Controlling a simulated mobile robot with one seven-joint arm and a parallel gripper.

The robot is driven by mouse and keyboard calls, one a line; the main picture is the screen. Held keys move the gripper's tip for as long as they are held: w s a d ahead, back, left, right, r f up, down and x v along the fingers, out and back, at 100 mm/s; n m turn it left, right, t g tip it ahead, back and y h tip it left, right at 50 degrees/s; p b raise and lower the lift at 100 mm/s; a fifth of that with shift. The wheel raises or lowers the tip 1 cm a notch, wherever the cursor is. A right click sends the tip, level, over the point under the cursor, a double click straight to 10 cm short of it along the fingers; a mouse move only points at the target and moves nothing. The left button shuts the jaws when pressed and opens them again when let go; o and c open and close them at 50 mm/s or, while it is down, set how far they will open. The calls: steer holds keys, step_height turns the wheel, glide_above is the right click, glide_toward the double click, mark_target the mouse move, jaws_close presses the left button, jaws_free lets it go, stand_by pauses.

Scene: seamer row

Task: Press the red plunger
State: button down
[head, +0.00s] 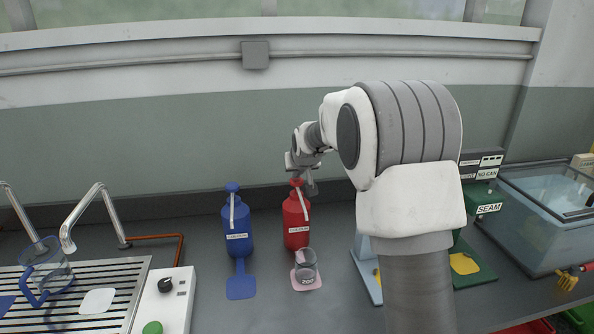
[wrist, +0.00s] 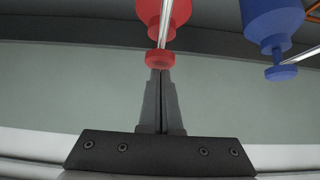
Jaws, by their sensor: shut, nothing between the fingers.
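The red pump bottle (head: 295,226) stands upright on the counter, with its red plunger (head: 296,183) on top. My gripper (head: 311,187) is at the height of the plunger, beside or just over it. In the wrist view, which is upside down, the shut fingers (wrist: 161,74) point at the plunger (wrist: 160,58), and their tips appear right at its top. I cannot tell whether they touch. Nothing is between the fingers. A clear beaker (head: 306,264) stands in front of the bottle on a pink pad (head: 308,285).
A blue pump bottle (head: 238,228) stands left of the red one, with a blue pad (head: 240,287) before it. A white control box (head: 164,302) and a metal drain rack (head: 70,305) with a jug (head: 48,270) are further left. A green seamer (head: 481,207) and a glass tank (head: 545,215) are right.

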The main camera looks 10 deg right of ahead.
step_height(320, 180, down, 3)
steer(key=shift+r+b, duration=0.2)
steer(key=shift+b, duration=0.9)
steer(key=shift+s, duration=0.1)
step_height(320, 180, up, 5)
steer(key=p, duration=0.3)
steer(key=shift+r, duration=0.15)
steer(key=v, duration=0.9)
steer(key=shift+s, duration=0.3)
